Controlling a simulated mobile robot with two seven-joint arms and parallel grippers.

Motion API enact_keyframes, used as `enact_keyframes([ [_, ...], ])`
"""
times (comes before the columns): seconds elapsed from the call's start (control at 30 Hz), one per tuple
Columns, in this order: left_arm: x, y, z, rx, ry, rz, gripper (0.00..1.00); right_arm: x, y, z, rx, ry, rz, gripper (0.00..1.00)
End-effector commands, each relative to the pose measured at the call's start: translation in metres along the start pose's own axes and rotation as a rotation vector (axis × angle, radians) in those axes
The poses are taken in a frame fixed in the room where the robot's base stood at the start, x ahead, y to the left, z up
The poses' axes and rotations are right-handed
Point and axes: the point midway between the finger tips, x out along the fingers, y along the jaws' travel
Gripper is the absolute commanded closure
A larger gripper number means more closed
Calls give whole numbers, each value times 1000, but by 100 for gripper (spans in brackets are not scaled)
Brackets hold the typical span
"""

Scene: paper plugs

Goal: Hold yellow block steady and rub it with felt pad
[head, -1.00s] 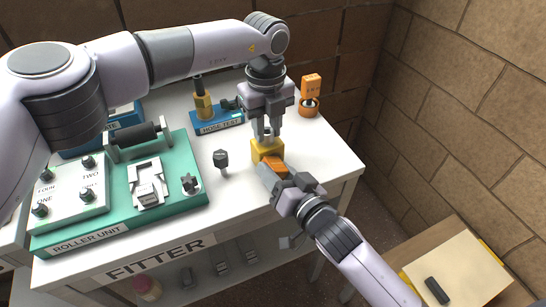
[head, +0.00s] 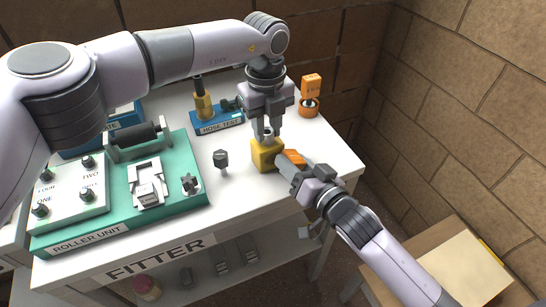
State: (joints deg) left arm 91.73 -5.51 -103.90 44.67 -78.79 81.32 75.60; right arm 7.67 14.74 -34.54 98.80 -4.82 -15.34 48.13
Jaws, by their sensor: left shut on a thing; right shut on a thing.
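The yellow block (head: 264,158) stands on the white tabletop near its right front edge. My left gripper (head: 266,137) reaches down from above and is shut on the top of the block. My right gripper (head: 292,170) comes from the lower right and is shut on an orange pad (head: 294,157), which I take to be the felt pad. The pad is at the block's right side; I cannot tell whether they touch. The gripper's fingers hide part of the pad.
The green roller unit (head: 115,222) fills the table's left part. A small dark-headed part (head: 221,160) stands left of the block. The blue hose test stand (head: 218,122) and an orange item (head: 310,93) stand behind. Right of the table, a box (head: 462,268) stands low.

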Motion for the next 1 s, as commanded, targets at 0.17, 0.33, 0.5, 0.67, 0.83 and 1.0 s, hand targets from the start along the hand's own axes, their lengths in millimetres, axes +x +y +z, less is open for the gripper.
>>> enact_keyframes([
  [0.17, 5, 1, -3, 6, 8, 8, 100, 0, -4, 2, 2, 1, -2, 78],
  [0.33, 5, 1, -4, 6, 8, 8, 100, 2, -14, 7, 4, 0, -3, 78],
  [0.5, 5, 1, -4, 6, 9, 7, 100, 3, -20, 10, 3, 1, -3, 78],
  [0.67, 5, 0, -4, 7, 9, 7, 100, 3, -25, 12, 4, 1, -5, 78],
  [0.83, 5, 0, -4, 7, 9, 7, 100, 2, -35, 17, 5, 1, -5, 78],
  [1.0, 5, 0, -4, 6, 10, 6, 100, 2, -40, 20, 2, 1, -3, 78],
])
